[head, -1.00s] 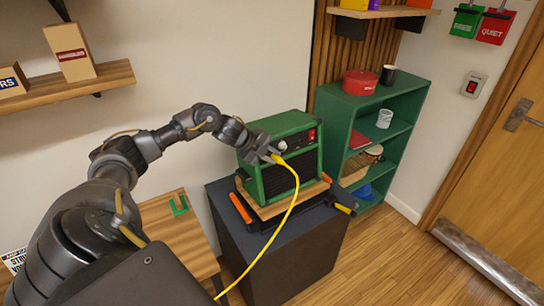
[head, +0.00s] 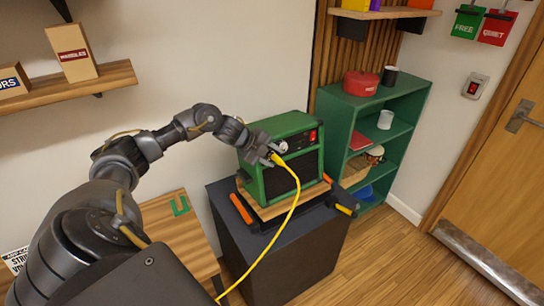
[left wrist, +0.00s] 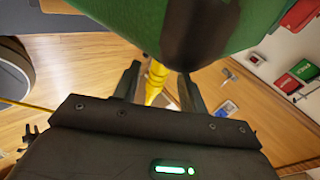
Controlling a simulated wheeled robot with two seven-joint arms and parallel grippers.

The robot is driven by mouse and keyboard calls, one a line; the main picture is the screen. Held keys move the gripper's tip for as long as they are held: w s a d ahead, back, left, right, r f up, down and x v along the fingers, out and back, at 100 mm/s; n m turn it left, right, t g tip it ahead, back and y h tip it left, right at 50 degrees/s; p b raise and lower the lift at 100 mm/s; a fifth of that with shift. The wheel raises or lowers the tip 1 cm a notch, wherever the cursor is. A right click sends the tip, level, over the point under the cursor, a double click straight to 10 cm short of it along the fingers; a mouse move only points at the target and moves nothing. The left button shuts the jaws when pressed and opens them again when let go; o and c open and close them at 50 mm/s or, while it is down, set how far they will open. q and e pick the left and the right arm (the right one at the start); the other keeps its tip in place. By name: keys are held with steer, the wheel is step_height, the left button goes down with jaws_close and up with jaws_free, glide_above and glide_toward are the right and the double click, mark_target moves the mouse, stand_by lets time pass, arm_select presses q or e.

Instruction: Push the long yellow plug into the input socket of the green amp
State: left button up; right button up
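The green amp (head: 259,184) stands on a wooden board on the dark cabinet; its green side also fills the top of the left wrist view (left wrist: 130,18). The long yellow plug (head: 278,159) is at the amp's upper front, its cable hanging down to the lower left. In the left wrist view the plug (left wrist: 156,76) stands between the fingers of my left gripper (left wrist: 158,80), with a narrow gap on each side. That gripper (head: 268,155) is open around the plug, close to the amp's front. The input socket and the plug's tip are hidden, so I cannot tell how deep it sits. My right gripper is not in view.
The dark cabinet (head: 277,262) carries the amp, with orange-handled (head: 241,208) and yellow-ended (head: 344,209) items beside it. A green shelf (head: 340,125) stands close on the right. A low wooden table (head: 180,236) is at the left. The floor towards the door is clear.

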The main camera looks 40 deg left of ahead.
arm_select(q)
steer(key=shift+s+a+r+b, duration=0.3)
steer(key=shift+s, duration=0.05)
steer(key=b+v, duration=0.3)
steer(key=v, duration=0.6)
steer(key=shift+s+r, duration=0.25)
steer(key=shift+r, duration=0.05)
